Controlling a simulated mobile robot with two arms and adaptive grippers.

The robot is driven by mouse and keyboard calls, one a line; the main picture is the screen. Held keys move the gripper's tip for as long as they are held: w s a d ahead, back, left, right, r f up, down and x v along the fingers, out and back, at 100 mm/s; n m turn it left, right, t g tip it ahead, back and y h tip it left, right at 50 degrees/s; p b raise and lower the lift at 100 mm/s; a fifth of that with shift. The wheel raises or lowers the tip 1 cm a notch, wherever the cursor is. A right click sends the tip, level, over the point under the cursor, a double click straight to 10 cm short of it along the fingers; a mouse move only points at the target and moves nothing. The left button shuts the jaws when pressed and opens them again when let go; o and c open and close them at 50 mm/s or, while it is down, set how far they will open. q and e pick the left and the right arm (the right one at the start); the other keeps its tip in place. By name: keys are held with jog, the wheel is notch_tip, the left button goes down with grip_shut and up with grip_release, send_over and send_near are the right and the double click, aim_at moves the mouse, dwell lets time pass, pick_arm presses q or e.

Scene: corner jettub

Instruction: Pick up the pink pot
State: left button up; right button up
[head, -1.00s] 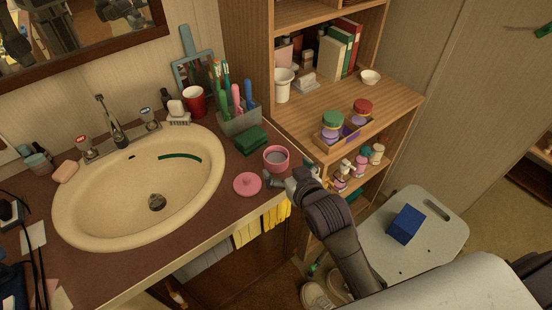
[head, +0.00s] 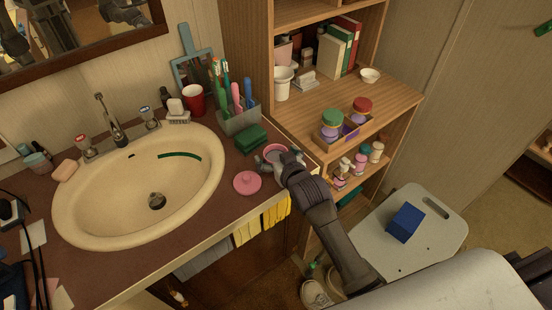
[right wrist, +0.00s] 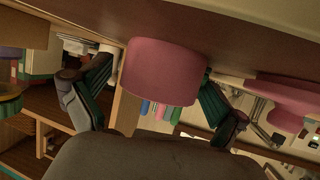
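The pink pot (head: 273,151) stands upright and without a lid on the brown counter, right of the sink. My right gripper (head: 273,161) is at its near side and hides much of it. In the right wrist view the pot (right wrist: 165,71) is between the spread fingers of the gripper (right wrist: 155,80). It is close to the right-hand finger, with a gap to the left-hand one. The round pink lid (head: 247,182) with a knob lies on the counter, left of the gripper, and shows in the right wrist view (right wrist: 287,108). My left gripper is not in view.
A green sponge stack (head: 251,139) and a toothbrush holder (head: 239,121) stand behind the pot. The sink (head: 75,215) is to the left. A wooden shelf (head: 395,100) with jars borders the counter on the right. Yellow cloth (head: 247,231) hangs below the front edge.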

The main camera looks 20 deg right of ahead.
jog(key=c, duration=1)
jog(key=shift+c, duration=0.4)
jog(key=shift+r, duration=0.2)
